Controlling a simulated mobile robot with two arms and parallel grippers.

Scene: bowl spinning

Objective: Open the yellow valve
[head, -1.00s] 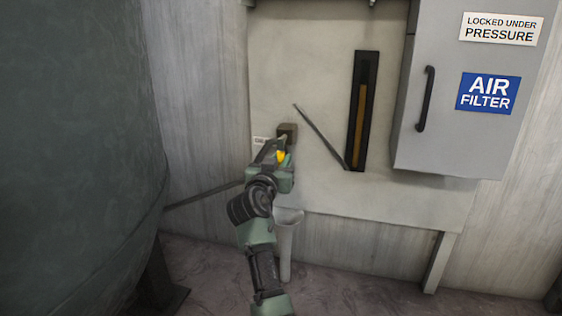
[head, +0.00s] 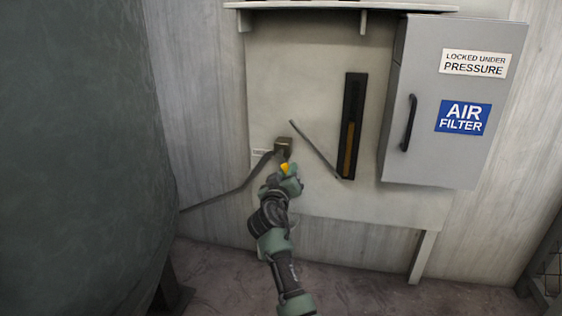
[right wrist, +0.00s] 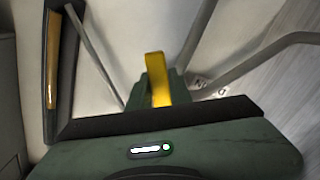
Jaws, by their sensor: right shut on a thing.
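The yellow valve handle (head: 284,168) sits just below a small brownish box-shaped valve body (head: 283,146) on the pale wall panel. In the right wrist view the handle is an upright yellow bar (right wrist: 158,82), with a green part behind it. My right gripper (head: 288,176) is shut on the handle, reaching up from below. Its fingers partly hide the handle in the head view. My left gripper is not in view.
A dark gauge slot (head: 353,95) with an orange-brown column is right of the valve. Thin pipes (head: 228,190) run from the valve area. A grey cabinet (head: 440,150) stands out at right. A large dark tank (head: 75,150) fills the left.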

